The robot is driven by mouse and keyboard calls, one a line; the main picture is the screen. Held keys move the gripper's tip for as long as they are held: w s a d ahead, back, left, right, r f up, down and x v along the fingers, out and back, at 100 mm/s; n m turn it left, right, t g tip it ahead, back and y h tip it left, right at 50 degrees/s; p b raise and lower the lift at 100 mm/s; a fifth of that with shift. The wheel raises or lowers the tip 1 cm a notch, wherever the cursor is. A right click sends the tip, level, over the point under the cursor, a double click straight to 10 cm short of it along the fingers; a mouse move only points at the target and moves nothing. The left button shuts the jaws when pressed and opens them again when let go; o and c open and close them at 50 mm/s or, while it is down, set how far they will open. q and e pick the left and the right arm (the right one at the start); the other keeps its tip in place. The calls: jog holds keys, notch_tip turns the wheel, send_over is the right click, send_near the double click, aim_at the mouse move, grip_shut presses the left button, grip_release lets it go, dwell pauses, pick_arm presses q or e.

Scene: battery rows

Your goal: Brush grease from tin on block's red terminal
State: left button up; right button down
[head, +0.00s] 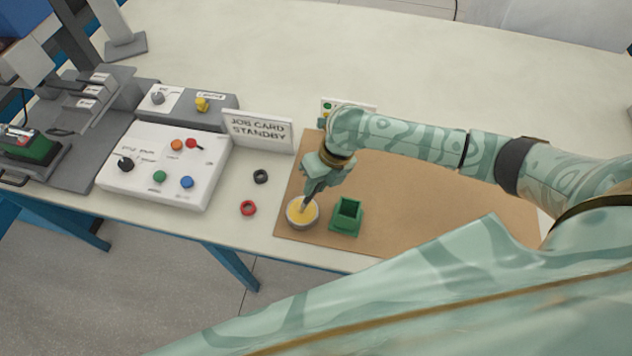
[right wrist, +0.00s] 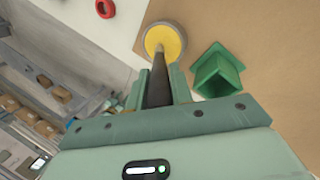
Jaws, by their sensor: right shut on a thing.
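My right gripper (head: 314,186) is shut on a dark brush (right wrist: 158,86), which points down at the round tin (head: 290,216) of yellow grease. The brush tip meets or overlaps the yellow grease (right wrist: 167,36) in the right wrist view; whether it touches cannot be told for sure. A dark green block (head: 36,150) sits in a grey fixture at the far left of the head view. A small reddish spot shows on its top, too small to make out clearly as the terminal. My left gripper is not in view.
A green open holder (head: 347,215) stands right of the tin on a brown mat (head: 440,205). A red ring (head: 248,208) and black ring (head: 261,176) lie left of the mat. A white control box (head: 140,180) and a job card sign (head: 258,130) stand farther left.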

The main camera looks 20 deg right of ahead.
jog(key=shift+r+p, duration=3.1)
jog(key=shift+r, duration=0.45)
jog(key=shift+f, duration=0.1)
jog(key=shift+m, duration=0.3)
